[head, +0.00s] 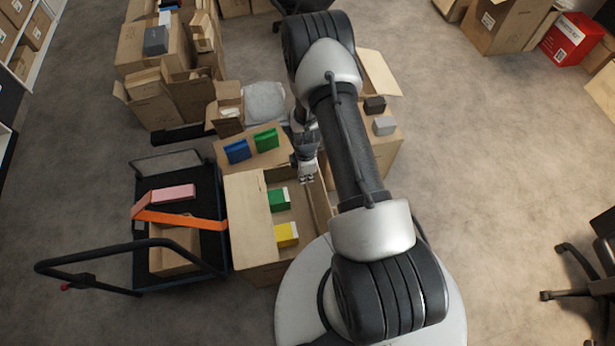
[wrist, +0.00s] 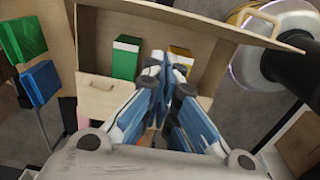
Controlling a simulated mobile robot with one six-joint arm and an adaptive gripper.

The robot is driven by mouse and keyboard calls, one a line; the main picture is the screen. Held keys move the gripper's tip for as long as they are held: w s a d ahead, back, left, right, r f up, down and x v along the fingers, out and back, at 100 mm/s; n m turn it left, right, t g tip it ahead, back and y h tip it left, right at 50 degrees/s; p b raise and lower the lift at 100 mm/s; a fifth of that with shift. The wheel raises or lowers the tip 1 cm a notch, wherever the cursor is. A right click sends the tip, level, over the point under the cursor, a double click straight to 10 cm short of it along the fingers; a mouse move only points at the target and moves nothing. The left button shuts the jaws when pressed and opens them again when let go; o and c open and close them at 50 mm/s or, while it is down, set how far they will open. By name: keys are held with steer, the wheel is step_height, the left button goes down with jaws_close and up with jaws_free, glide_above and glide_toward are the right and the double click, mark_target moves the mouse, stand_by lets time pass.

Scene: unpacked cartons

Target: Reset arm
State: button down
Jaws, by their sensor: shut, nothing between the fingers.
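My gripper (head: 306,177) is shut and empty. In the head view it hangs above the open carton (head: 250,215), near that carton's far right part. In the wrist view my gripper (wrist: 162,75) has its fingertips together, pointing into the carton (wrist: 97,95). A green box (head: 279,200) and a yellow box (head: 286,234) are inside the carton. The wrist view also shows the green box (wrist: 126,60) left of the fingers, and the yellow box (wrist: 181,54) partly hidden behind them.
A blue box (head: 237,151) and another green box (head: 266,140) sit just beyond the carton. A dark trolley (head: 206,245) with a pink box (head: 173,194) stands left. The right floor (head: 480,160) is largely clear.

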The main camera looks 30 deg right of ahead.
stand_by(0.5)
steer(key=w+a+r+m+t, duration=0.1)
steer(key=a+r+m, duration=0.15)
steer(key=r, duration=1.25)
steer(key=w+a+r+m+t, duration=0.15)
steer(key=r+m, duration=0.25)
steer(key=r, duration=1.2)
steer(key=s+a+r+m, duration=0.4)
steer(key=s+r, duration=0.5)
steer(key=r, duration=0.3)
steer(key=s+a+r+m+t, duration=0.1)
steer(key=s+r+m, duration=0.1)
steer(key=s, duration=0.4)
steer(key=s+a+r+m+t, duration=0.1)
steer(key=s+a+r+m, duration=0.1)
steer(key=s+r, duration=0.2)
steer(key=s, duration=0.3)
steer(key=shift+s, duration=0.3)
